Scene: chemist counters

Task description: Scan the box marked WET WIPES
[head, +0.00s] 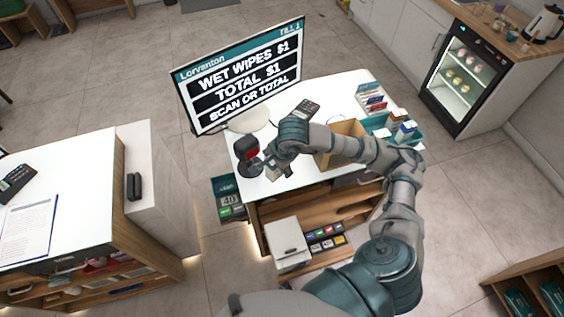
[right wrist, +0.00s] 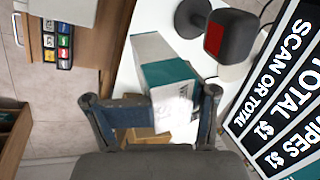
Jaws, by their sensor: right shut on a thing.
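A white and teal box (right wrist: 168,76) with a partly hidden word starting with W sits between the fingers of my right gripper (right wrist: 152,112) in the right wrist view. The right gripper (head: 274,166) is shut on it above the counter, and the box is mostly hidden in the head view. A dark scanner with a red face (head: 250,152) stands on the counter just left of the gripper; it also shows in the right wrist view (right wrist: 228,38). The till screen (head: 243,75) reads WET WIPES $1, TOTAL $1, SCAN OR TOTAL. My left gripper is not in view.
The white counter (head: 335,92) holds a card terminal (head: 307,107), an open brown box (head: 338,140) partly behind my arm, and teal trays of small boxes (head: 404,133) at right. A side counter (head: 75,165) stands at left. A small fridge (head: 464,72) stands back right.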

